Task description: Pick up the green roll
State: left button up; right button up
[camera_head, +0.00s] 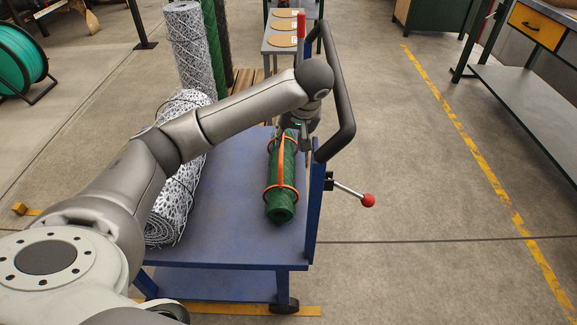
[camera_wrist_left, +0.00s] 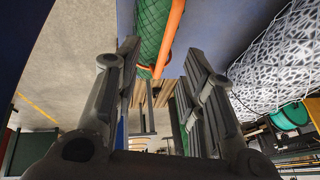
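The green roll (camera_head: 281,196) lies on the blue cart's top (camera_head: 232,215), near its right side, with orange straps around and along it. My left gripper (camera_head: 301,141) is over the roll's far end, and part of that end is hidden behind it. In the left wrist view the green roll (camera_wrist_left: 153,28) comes in from the top, in line with the gap between the fingers of my left gripper (camera_wrist_left: 162,52). The fingers are spread apart. I cannot tell whether either finger touches the roll. My right gripper is not in view.
A patterned grey-white roll (camera_head: 173,205) lies on the cart's left side, partly behind my left arm. The cart's black handle (camera_head: 341,95) and a red-knobbed lever (camera_head: 367,200) are at its right. Upright rolls (camera_head: 190,50) stand behind.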

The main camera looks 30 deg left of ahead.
aim_at(282, 148)
pick_arm(q)
jog(key=x, duration=0.5)
jog(key=shift+a+f+b, duration=0.1)
jog(key=shift+f+b, duration=0.05)
jog(key=shift+b, duration=0.15)
jog(key=x, duration=0.2)
jog(key=a+x, duration=0.1)
jog(key=x, duration=0.1)
jog(key=shift+w+a+f+b, duration=0.1)
jog(key=shift+w+f+b, duration=0.1)
jog(key=shift+b, duration=0.15)
grip_shut()
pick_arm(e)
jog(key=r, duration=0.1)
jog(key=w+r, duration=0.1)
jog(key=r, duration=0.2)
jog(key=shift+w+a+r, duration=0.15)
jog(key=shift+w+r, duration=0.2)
pick_arm(q)
jog(key=shift+r, duration=0.15)
